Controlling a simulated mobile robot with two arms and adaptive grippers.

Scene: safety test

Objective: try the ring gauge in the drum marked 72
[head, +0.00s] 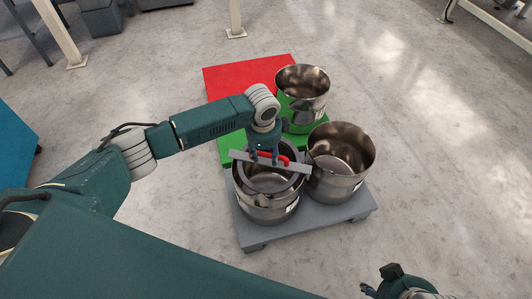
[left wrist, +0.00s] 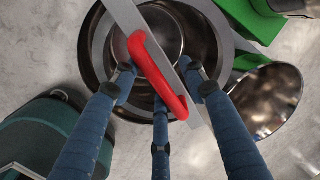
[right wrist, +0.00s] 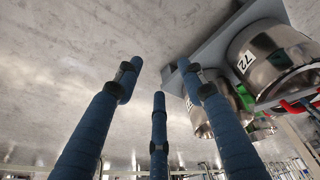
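The ring gauge (head: 298,167) is a grey ring under a flat bar with a red handle (left wrist: 155,70). It lies over the mouth of the front left steel drum (head: 266,208); I cannot tell how deep the ring sits. In the right wrist view, the drum under the red handle bears the label 72 (right wrist: 245,62). My left gripper (head: 265,158) is right above the gauge. Its fingers are spread on either side of the handle and bar, not visibly closed on them. My right gripper (right wrist: 159,75) is open and empty, low at the right in the head view.
A second steel drum (head: 342,158) stands close to the right on the same grey pallet (head: 322,219). A third drum (head: 303,90) stands behind on the green platform (head: 226,153). A red platform (head: 235,80) lies farther back. Floor at the right is clear.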

